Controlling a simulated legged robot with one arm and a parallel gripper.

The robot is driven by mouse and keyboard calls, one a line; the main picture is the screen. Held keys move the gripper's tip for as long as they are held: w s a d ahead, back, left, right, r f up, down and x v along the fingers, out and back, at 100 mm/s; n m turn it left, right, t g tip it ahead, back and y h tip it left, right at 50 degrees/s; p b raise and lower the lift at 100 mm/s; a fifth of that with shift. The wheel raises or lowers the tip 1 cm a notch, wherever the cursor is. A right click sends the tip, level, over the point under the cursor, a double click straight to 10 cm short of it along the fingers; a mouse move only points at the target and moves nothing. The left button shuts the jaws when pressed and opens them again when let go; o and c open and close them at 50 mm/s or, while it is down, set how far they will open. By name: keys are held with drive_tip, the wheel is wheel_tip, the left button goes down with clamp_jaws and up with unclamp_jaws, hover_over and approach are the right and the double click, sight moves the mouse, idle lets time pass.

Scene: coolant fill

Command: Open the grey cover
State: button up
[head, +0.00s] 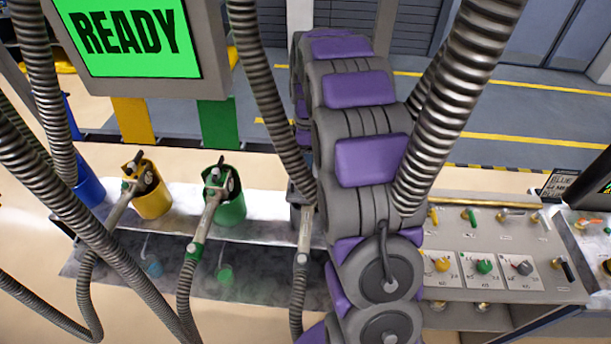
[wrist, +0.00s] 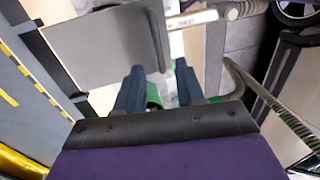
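My gripper (wrist: 160,86) shows in the wrist view as two dark fingers held apart, with nothing seen gripped between them. A flat grey panel (wrist: 100,58) lies just beyond and left of the fingertips; it may be the grey cover, but I cannot tell for sure. A darker bar (wrist: 157,40) runs along its right edge, close to the fingers. In the head view my arm blocks the middle, and neither my gripper nor a clear grey cover can be made out there.
A screen (head: 128,38) reads READY. Yellow (head: 150,192) and green (head: 230,197) nozzle holders stand on the bench at left, with ribbed hoses hanging around my arm. A control panel (head: 500,250) with coloured knobs is at right. A hose (wrist: 270,110) passes right of my gripper.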

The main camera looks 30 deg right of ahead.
sight(306, 183)
drive_tip(key=f, duration=0.3)
drive_tip(key=d+f, duration=0.1)
drive_tip(key=shift+s+f, duration=0.4)
drive_tip(key=shift+a+f, duration=0.15)
drive_tip(key=shift+a, duration=0.65)
drive_tip(key=shift+d, duration=0.45)
drive_tip(key=c, duration=0.6)
drive_tip(key=shift+s+a, duration=0.1)
clamp_jaws()
